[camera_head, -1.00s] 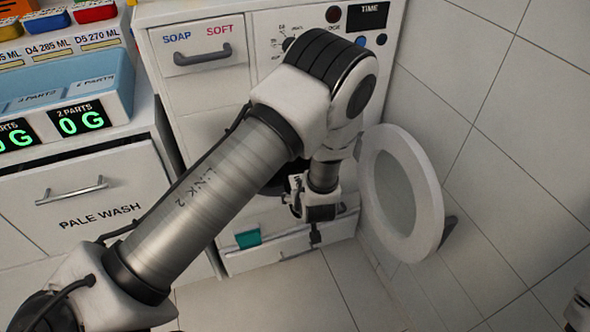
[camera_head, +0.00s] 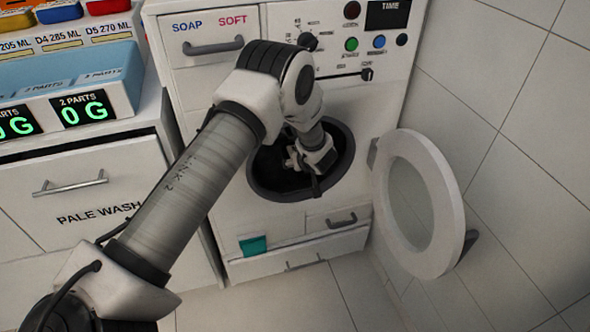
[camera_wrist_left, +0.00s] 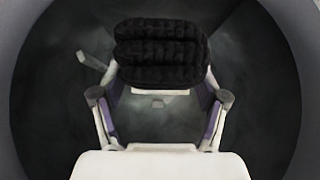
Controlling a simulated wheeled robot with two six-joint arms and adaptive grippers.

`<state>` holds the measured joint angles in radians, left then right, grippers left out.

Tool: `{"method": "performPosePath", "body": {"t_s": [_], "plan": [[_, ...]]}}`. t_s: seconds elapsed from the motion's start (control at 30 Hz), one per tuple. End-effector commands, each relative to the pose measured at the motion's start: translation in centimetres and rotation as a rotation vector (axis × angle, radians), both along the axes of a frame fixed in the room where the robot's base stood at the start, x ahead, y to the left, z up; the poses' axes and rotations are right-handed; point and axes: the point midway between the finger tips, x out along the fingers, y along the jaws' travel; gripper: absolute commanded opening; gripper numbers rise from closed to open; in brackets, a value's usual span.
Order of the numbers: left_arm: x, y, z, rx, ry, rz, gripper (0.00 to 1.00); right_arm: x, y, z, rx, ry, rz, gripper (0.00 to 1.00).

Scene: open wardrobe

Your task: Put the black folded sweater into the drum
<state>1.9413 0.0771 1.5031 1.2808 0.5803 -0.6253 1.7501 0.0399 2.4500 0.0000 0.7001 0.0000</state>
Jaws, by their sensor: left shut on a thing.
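The black folded sweater (camera_wrist_left: 160,52) shows in the left wrist view as a dark, ribbed, layered bundle. My left gripper (camera_wrist_left: 160,88) is shut on it; the sweater hides the fingertips. The drum (camera_wrist_left: 52,110) surrounds the sweater and gripper in that view, its grey interior behind them. In the head view my left gripper (camera_head: 308,166) is at the mouth of the drum (camera_head: 338,170), and its front reaches inside. The sweater cannot be told apart from the dark interior there. Whether it touches the drum wall cannot be told. My right gripper is not in view.
The round washer door (camera_head: 450,205) stands open at the right, near the tiled wall. A soap drawer (camera_head: 205,50) and control knobs are above the drum. A teal item (camera_head: 253,245) is at the low left panel. A pale-wash cabinet (camera_head: 75,185) stands at the left.

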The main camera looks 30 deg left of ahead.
Motion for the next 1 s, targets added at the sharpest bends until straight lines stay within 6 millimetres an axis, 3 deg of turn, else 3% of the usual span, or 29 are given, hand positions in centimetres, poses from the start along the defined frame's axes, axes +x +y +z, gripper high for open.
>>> {"method": "performPosePath", "body": {"t_s": [0.2, 0.3, 0.47, 0.67, 1.0], "plan": [[2.9, 3.5, -0.1, 0.0, -0.003, 0.003, 0.37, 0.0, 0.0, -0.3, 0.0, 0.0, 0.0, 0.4], [2.6, 3.2, -2.3, 0.001, 0.003, -0.003, 0.37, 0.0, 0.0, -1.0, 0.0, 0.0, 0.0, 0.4], [2.7, 3.2, -3.6, 0.001, 0.001, -0.001, 0.37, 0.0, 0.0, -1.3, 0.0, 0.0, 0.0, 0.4], [2.8, 3.3, -7.1, 0.0, 0.001, -0.001, 0.37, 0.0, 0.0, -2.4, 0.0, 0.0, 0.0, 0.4], [2.9, 3.4, -7.4, 0.0, 0.0, -0.001, 0.37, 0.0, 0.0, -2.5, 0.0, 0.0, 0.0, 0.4]]}}
